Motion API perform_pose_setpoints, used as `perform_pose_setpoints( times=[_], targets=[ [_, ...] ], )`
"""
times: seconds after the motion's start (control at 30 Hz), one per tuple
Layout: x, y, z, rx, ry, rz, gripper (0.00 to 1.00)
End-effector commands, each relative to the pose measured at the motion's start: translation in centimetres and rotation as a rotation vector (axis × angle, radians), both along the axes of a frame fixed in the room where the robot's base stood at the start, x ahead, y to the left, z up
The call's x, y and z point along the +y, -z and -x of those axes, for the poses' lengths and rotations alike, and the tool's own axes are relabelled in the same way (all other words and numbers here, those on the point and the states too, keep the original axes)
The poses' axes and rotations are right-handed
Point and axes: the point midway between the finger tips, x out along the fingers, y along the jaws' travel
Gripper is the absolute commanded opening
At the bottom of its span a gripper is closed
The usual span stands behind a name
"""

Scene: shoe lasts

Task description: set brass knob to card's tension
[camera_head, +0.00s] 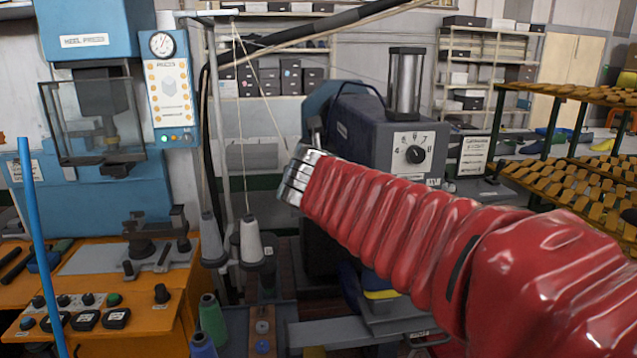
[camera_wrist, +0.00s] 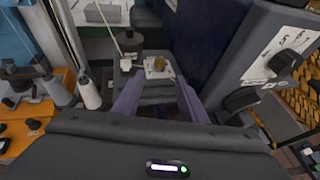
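In the wrist view a small brass-coloured knob (camera_wrist: 159,63) stands on a pale marked plate on the dark machine, ahead of my fingertips. My gripper (camera_wrist: 158,80) is open and empty. Its two bluish fingers are spread on either side of the line to the knob, and the knob is not between them. In the head view my red-sleeved arm reaches left across the machine; the fingers and brass knob cannot be made out there. A white card (camera_head: 474,156) with printed lines stands right of the machine; its text is too small to read.
White thread cones (camera_head: 251,243) stand left. Racks of shoe lasts (camera_head: 570,180) are at right. An orange bench (camera_head: 150,318) is at left.

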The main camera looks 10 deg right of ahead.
Motion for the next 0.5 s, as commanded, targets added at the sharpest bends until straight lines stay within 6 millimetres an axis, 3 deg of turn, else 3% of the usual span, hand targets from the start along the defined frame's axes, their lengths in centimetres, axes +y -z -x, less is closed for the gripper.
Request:
perform_pose_setpoints(
  times=[0.5],
  targets=[
    [-1.6, 2.5, -5.6, 0.002, 0.002, -0.002, 0.39]
  ],
)
